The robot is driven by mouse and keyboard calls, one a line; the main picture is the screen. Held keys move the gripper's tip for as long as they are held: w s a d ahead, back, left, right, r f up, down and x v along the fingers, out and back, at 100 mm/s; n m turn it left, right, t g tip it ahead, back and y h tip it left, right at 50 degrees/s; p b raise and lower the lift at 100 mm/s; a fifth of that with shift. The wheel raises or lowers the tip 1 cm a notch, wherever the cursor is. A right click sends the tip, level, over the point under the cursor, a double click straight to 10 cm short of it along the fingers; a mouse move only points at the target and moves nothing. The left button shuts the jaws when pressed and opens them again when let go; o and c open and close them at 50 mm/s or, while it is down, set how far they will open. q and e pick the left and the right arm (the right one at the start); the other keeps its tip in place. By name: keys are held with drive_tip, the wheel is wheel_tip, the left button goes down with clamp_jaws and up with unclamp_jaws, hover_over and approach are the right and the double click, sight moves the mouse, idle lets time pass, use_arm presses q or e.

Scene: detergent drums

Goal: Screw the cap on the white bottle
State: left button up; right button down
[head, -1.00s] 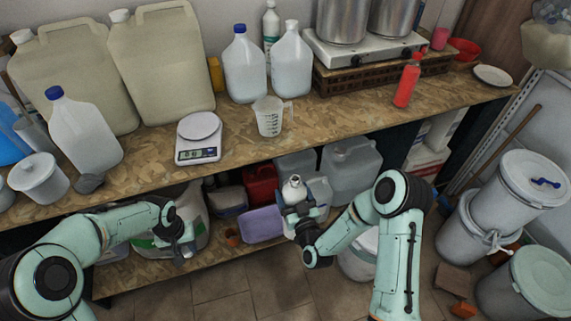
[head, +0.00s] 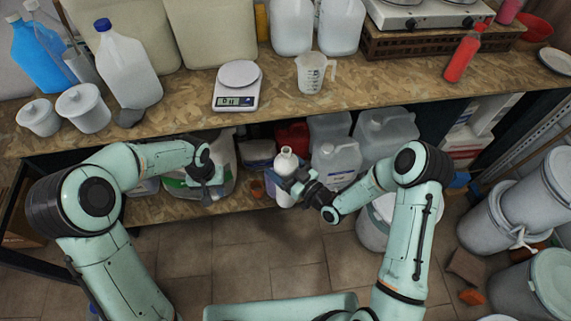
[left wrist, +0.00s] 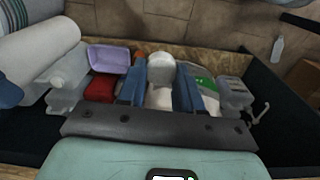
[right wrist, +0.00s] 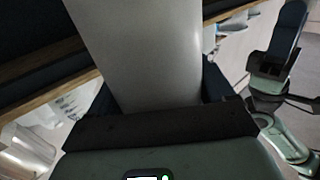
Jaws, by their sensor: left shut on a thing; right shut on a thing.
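The white bottle (head: 287,161) stands roughly upright in my right gripper (head: 292,183), its open-looking neck on top, in front of the low shelf. In the right wrist view its pale body (right wrist: 145,55) fills the space between the fingers. My left gripper (head: 210,178) is to the left of the bottle, clearly apart from it. In the left wrist view it is shut on a small whitish piece, apparently the cap (left wrist: 160,72), between its two blue-grey fingers. The cap is too small to make out in the head view.
The wooden worktop (head: 190,100) above carries a scale (head: 238,85), a measuring jug (head: 313,73) and several containers. Jugs and a red can (head: 293,136) crowd the low shelf behind the grippers. White drums (head: 490,220) stand at right.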

use_arm(q)
drive_tip(key=shift+w+d+r, duration=0.2)
drive_tip(key=shift+w, duration=0.1)
drive_tip(key=w+d+r+n, duration=0.1)
drive_tip(key=d+r, duration=0.5)
drive_tip(key=d, duration=0.1)
drive_tip(key=w+d+r+n, duration=0.1)
drive_tip(key=w+d+r, duration=0.1)
drive_tip(key=d+r, duration=0.4)
drive_tip(key=w+d+r+n, duration=0.1)
drive_tip(key=d+r, duration=0.5)
drive_tip(key=d, duration=0.1)
drive_tip(key=shift+w+d+r, duration=0.4)
drive_tip(key=shift+s+d+r, duration=0.2)
drive_tip(key=shift+d+r, duration=0.2)
drive_tip(key=shift+f, duration=2)
drive_tip(key=shift+f, duration=0.1)
